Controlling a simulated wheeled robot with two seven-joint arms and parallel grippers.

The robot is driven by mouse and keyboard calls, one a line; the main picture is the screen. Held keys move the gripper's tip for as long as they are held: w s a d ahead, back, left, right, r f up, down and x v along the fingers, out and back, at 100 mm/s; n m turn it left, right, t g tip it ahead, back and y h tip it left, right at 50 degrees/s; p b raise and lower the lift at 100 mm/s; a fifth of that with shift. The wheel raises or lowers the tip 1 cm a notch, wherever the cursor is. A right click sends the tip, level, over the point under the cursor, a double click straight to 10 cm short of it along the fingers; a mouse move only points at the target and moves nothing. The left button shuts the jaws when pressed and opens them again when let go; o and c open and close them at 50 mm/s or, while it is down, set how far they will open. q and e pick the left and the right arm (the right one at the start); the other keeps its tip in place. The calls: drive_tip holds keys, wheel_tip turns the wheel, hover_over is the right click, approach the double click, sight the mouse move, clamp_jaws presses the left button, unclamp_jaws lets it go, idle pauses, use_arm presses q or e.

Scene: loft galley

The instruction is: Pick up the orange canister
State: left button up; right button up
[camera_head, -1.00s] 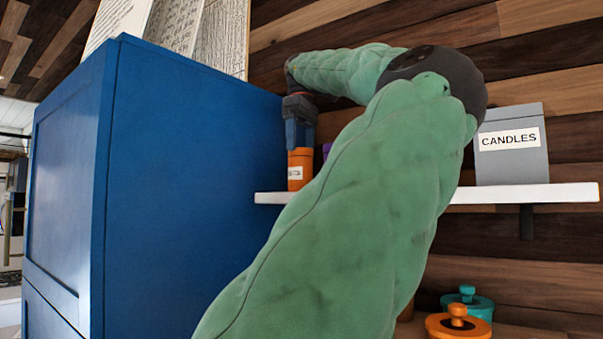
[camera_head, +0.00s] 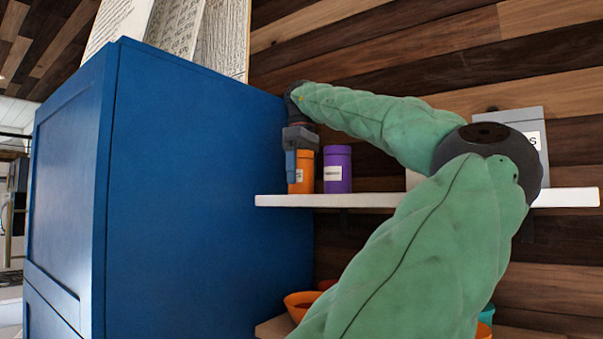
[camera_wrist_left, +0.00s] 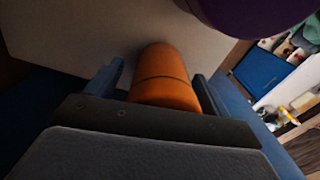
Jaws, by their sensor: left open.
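The orange canister (camera_head: 305,174) stands upright near the left end of the white shelf, beside the blue cabinet. It has a white label, and its left part is hidden behind my gripper in the head view. My left gripper (camera_head: 291,168) is at the canister, pointing down in the head view. In the left wrist view the canister (camera_wrist_left: 165,75) lies between the two open fingers (camera_wrist_left: 158,82), with a gap showing on the left side. Whether a finger touches it on the right is hard to tell. My right gripper is not in view.
A purple canister (camera_head: 337,168) stands just right of the orange one on the white shelf (camera_head: 380,201). The blue cabinet (camera_head: 200,190) closes off the left side. A grey box (camera_head: 530,121) is partly behind my arm. An orange bowl (camera_head: 299,304) sits on a lower surface.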

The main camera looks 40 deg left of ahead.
use_arm(q)
drive_tip(key=c, duration=1.2)
